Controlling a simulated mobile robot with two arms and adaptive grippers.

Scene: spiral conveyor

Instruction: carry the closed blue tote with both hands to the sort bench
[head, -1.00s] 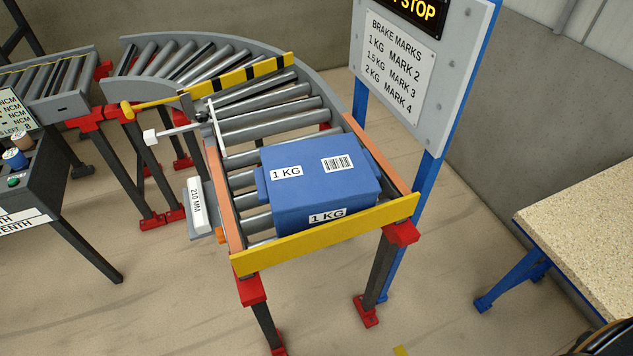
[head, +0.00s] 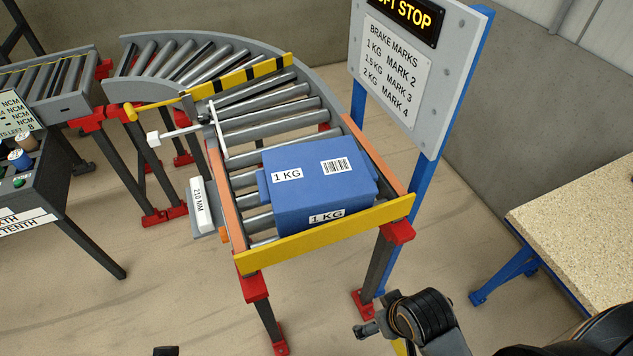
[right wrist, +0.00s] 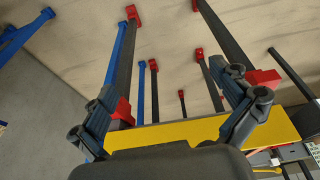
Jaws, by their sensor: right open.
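The closed blue tote (head: 318,197) sits on the rollers at the conveyor's near end, behind a yellow end bar (head: 325,234). Its top and near side carry 1 KG labels. My right gripper (head: 367,330) is in the lower right of the head view, in front of and below the tote, apart from it. In the right wrist view my right gripper (right wrist: 170,95) is open and empty, with the yellow bar beyond its fingers. A small dark tip at the bottom edge of the head view may be my left gripper (head: 165,351). The speckled bench (head: 570,225) is at the right.
Orange side rails (head: 378,160) flank the tote. A white pusher frame (head: 217,130) stands behind it at left. A sign board (head: 420,70) on blue posts rises at its right. A dark control console (head: 45,195) is at far left. Floor between conveyor and bench is open.

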